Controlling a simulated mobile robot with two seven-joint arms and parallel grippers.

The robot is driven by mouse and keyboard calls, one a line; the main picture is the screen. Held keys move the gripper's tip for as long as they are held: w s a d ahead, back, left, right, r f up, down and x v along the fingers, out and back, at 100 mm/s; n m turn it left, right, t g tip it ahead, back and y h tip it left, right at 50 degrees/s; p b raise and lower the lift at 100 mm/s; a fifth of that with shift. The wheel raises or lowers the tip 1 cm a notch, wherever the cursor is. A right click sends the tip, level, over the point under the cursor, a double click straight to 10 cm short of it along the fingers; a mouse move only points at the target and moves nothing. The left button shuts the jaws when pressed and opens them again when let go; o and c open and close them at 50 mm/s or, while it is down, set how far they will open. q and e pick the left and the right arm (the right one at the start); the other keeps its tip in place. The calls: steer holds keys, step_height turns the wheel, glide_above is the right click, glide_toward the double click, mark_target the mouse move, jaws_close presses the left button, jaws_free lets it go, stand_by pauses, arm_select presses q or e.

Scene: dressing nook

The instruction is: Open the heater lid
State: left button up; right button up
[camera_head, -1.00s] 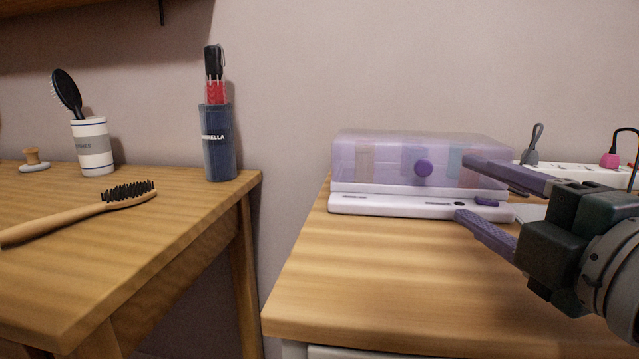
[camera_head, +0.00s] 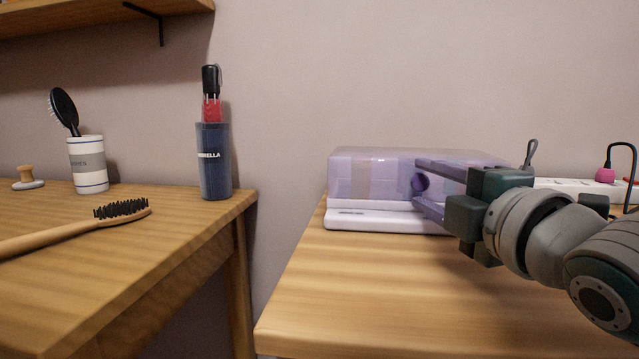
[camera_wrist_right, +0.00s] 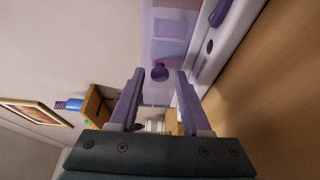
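The heater (camera_head: 345,220) has a white base and a translucent purple lid (camera_head: 362,172), which is shut. It stands on the right wooden table against the wall. A round purple knob (camera_head: 421,182) sits on the lid's front. My right gripper (camera_head: 418,182) is open, with one finger above and one below the knob in the head view. In the right wrist view the knob (camera_wrist_right: 160,72) lies between and just beyond the two open fingertips (camera_wrist_right: 158,72). I cannot tell whether a finger touches it. My left gripper is not in view.
A white power strip (camera_head: 575,186) with plugs lies behind my right arm. The left table (camera_head: 120,260) holds a wooden hairbrush (camera_head: 85,228), a brush cup (camera_head: 88,165) and a dark umbrella holder (camera_head: 214,165). A gap separates the tables. The right table's front (camera_head: 380,300) is clear.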

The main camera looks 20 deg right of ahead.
jaws_close()
stand_by(1.1)
